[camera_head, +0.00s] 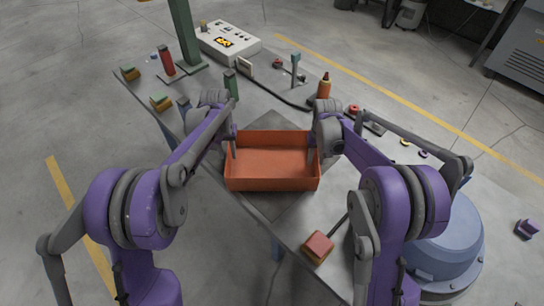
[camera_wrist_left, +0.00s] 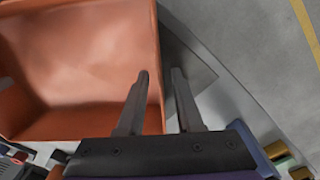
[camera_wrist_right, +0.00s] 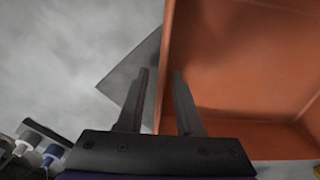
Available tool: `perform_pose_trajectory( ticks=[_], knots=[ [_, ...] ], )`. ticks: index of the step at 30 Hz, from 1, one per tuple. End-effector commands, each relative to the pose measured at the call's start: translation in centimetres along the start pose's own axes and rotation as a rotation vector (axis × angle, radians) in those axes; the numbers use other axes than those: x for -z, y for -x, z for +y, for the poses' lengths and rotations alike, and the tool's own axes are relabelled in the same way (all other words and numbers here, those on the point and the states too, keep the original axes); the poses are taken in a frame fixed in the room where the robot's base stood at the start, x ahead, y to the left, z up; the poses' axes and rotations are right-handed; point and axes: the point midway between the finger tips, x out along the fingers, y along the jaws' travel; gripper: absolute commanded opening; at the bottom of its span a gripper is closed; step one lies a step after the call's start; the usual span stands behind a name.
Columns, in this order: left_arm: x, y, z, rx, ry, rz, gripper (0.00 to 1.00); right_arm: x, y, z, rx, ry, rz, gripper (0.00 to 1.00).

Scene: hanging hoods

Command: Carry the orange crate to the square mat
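The orange crate (camera_head: 270,183) is upright over the dark grey square mat (camera_head: 268,207), whose corners show past its near and far sides. Whether its base touches the mat everywhere is hidden. My left gripper (camera_head: 232,143) is at the crate's left wall. In the left wrist view its fingers (camera_wrist_left: 160,78) straddle the crate wall (camera_wrist_left: 80,60), with a gap showing. My right gripper (camera_head: 319,142) is at the right wall. In the right wrist view its fingers (camera_wrist_right: 163,75) straddle that wall of the crate (camera_wrist_right: 235,65), with a gap. Both grippers look open.
The table holds a white control box (camera_head: 230,42), a green post (camera_head: 185,35), an orange bottle (camera_head: 324,86) and a black cable behind the crate. A red-topped block (camera_head: 318,247) sits at the near edge. A blue-grey drum (camera_head: 450,240) stands at right.

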Motion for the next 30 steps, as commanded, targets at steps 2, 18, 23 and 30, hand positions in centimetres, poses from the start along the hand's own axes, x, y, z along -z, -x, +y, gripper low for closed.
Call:
perform_pose_trajectory(
  ticks=[2,18,23,30],
  knots=[
    [0.0,1.9,0.0,0.0,0.0,0.0,0.35,0.0,0.0,0.0,0.0,0.0,0.0,0.35],
    [0.1,8.6,0.0,0.0,0.0,-0.001,0.35,0.0,0.8,0.0,0.0,0.0,0.0,0.35],
    [0.1,8.6,0.0,0.0,0.0,-0.001,0.35,0.0,3.6,0.0,0.0,0.0,0.0,0.35],
    [0.1,8.5,0.0,0.0,0.0,-0.001,0.35,0.0,8.7,0.0,0.0,0.0,0.0,0.35]
  ],
)
